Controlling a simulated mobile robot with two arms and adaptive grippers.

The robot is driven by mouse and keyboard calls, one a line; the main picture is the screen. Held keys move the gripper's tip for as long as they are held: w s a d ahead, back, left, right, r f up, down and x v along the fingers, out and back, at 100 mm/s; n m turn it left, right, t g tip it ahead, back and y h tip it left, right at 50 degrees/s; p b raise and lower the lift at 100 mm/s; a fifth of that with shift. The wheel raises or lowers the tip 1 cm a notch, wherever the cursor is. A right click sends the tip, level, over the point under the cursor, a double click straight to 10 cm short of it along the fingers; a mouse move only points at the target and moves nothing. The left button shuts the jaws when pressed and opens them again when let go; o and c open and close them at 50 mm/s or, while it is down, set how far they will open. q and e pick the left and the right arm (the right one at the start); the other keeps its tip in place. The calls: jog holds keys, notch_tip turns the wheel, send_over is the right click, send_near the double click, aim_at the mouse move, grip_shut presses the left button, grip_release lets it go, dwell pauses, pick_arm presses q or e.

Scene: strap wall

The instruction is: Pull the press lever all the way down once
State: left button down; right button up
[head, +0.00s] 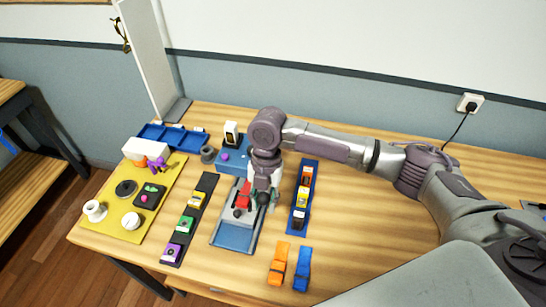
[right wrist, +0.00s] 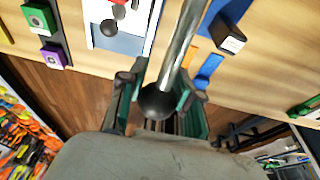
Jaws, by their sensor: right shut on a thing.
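The press (head: 233,236) stands on the table, with a grey and blue base and a red part (head: 243,194) above it. Its lever shows in the right wrist view as a shiny metal rod (right wrist: 181,48) ending in a black ball knob (right wrist: 158,102). My right gripper (head: 260,197) is over the right side of the press. In the right wrist view its green-lined fingers (right wrist: 158,98) are shut on the black knob from both sides. The gripper and wrist hide most of the lever in the head view. My left gripper is not in view.
A black strip with coloured blocks (head: 188,225) lies left of the press, and a blue tray with blocks (head: 303,195) lies right. Orange (head: 278,264) and blue (head: 302,268) straps lie near the front edge. A yellow mat (head: 108,220) holds several items.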

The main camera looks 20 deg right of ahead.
jog(key=shift+p+v, duration=1.65)
jog(key=shift+v, duration=0.55)
jog(key=shift+w+d+f, duration=0.1)
jog(key=shift+w, duration=0.05)
jog(key=o, duration=0.8)
jog(key=shift+o, duration=0.2)
